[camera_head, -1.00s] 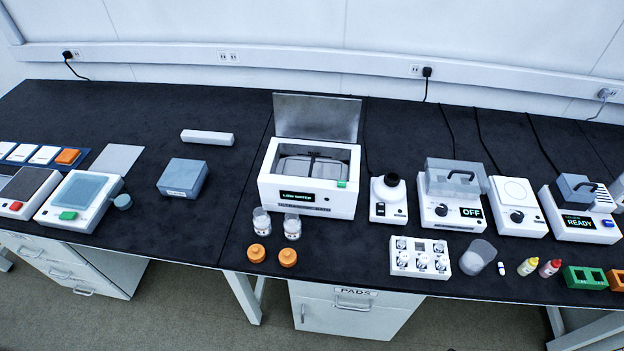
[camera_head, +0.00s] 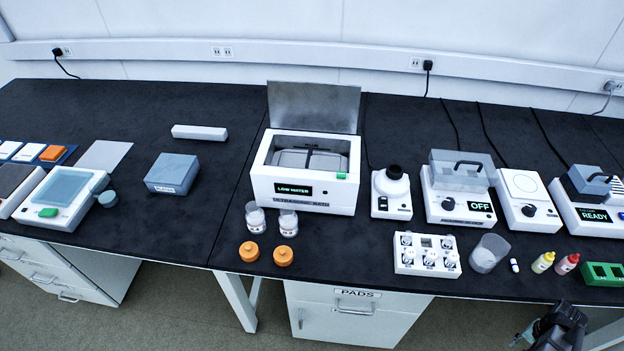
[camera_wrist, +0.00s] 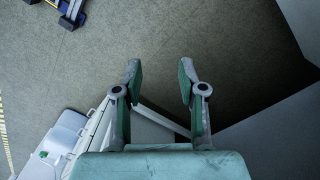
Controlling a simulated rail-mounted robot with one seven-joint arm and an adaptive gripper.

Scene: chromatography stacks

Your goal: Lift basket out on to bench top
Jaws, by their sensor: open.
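The basket (camera_head: 309,160) sits inside the white ultrasonic bath (camera_head: 305,194) in the head view, with a dark bar or handle across its middle. The bath's metal lid (camera_head: 313,107) stands open at the back, and its display reads LOW WATER. My gripper (camera_wrist: 160,72) shows in the wrist view with its two fingers apart and nothing between them, above the floor. In the head view a dark part of my arm (camera_head: 560,325) shows at the lower right, in front of the bench and far from the bath. The basket is not in the wrist view.
Two clear jars (camera_head: 272,220) and two orange caps (camera_head: 266,254) stand in front of the bath. The black bench top (camera_head: 210,215) is clear to the left of the bath, up to a blue-grey box (camera_head: 172,174).

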